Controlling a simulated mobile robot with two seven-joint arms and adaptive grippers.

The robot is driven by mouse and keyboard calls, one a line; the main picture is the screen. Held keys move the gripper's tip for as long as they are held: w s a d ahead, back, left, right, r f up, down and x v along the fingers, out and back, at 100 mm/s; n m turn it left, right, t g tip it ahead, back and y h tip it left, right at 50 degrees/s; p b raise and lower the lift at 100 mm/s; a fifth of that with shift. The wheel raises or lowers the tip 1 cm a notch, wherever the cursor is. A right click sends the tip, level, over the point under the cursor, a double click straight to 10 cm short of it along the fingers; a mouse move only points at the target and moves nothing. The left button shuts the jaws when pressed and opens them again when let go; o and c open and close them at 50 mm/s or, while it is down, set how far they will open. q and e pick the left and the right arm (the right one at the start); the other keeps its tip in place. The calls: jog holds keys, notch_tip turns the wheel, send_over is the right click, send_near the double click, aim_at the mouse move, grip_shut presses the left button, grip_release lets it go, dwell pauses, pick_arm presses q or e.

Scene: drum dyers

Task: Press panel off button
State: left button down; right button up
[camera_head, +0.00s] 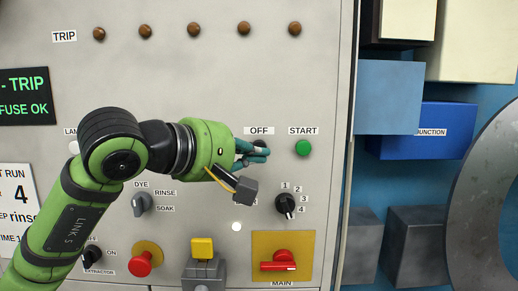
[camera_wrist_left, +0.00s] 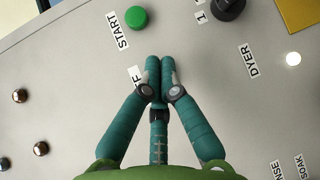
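The OFF button (camera_head: 261,143) is a dark round button below the OFF label (camera_head: 259,131) on the grey panel, left of the green START button (camera_head: 303,148). My left gripper (camera_head: 265,153) has its teal fingers at the OFF button and covers most of it. Whether they touch it, I cannot tell. In the left wrist view the fingers (camera_wrist_left: 160,64) are together, with nothing seen between them. They hide the OFF button and part of its label (camera_wrist_left: 136,77); the START button (camera_wrist_left: 136,17) is clear above. My right gripper is in neither view.
A black numbered selector (camera_head: 286,205) and a red MAIN switch (camera_head: 279,262) on a yellow plate are below. A DYE selector (camera_head: 141,203), a red mushroom button (camera_head: 141,263) and a yellow-topped grey box (camera_head: 203,262) are also near. Brown lamps (camera_head: 194,30) line the top.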

pick_arm(q)
jog(key=shift+w, duration=0.15)
dwell(0.5)
jog(key=shift+w, duration=0.3)
jog(key=shift+w, duration=0.4)
dwell(0.7)
jog(key=shift+s, duration=0.1)
jog(key=shift+s+b, duration=0.6)
jog(key=shift+s, duration=0.1)
jog(key=shift+s, duration=0.1)
